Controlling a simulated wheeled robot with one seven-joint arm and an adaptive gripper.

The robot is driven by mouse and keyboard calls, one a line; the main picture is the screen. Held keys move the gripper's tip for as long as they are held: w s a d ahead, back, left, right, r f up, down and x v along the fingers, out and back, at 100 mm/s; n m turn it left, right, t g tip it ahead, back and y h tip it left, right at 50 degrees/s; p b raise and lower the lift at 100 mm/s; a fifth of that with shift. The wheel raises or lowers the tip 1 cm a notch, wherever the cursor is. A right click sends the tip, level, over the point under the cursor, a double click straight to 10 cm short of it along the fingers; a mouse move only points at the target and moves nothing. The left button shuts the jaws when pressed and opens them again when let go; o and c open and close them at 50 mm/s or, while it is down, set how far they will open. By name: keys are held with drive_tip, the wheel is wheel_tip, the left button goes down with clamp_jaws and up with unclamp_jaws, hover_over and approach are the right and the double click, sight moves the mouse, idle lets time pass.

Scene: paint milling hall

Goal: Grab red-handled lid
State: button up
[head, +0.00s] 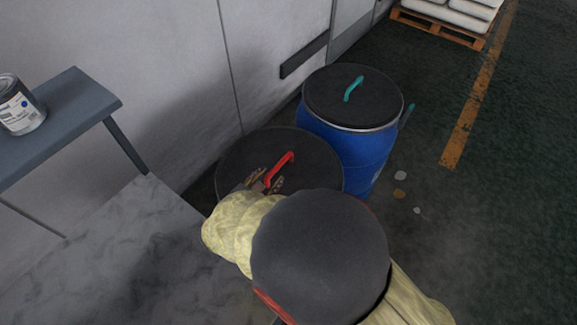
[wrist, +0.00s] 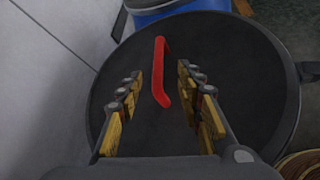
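The dark round lid (head: 240,158) with a red handle (head: 280,168) sits in the middle of the head view, partly hidden by my arm. In the wrist view the lid (wrist: 235,60) fills most of the picture, and its red handle (wrist: 159,75) stands upright in the picture's middle. My gripper (head: 268,181) is at the handle's near end in the head view. In the wrist view my gripper (wrist: 158,92) is open, one finger on each side of the handle, with a gap on both sides. What the lid rests on is hidden.
A blue drum (head: 365,150) with a dark lid and teal handle (head: 353,88) stands just behind, to the right. A wall (head: 180,60) runs close on the left. A grey bench (head: 60,115) holds a paint can (head: 20,105). Floor at right is open, with small spots.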

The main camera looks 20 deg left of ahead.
sight(277, 166)
drive_tip(key=shift+w+d+f, duration=0.1)
drive_tip(key=shift+w+d, duration=0.05)
drive_tip(key=shift+w, duration=0.05)
drive_tip(key=b+x, duration=0.1)
drive_tip(key=x, duration=0.1)
drive_tip(key=b+x, duration=0.1)
drive_tip(key=x, duration=0.1)
drive_tip(key=b+x, duration=0.1)
drive_tip(key=x, duration=0.2)
drive_tip(key=shift+a, duration=0.25)
drive_tip(key=c, duration=0.3)
clamp_jaws()
drive_tip(key=shift+w, duration=0.1)
idle(0.5)
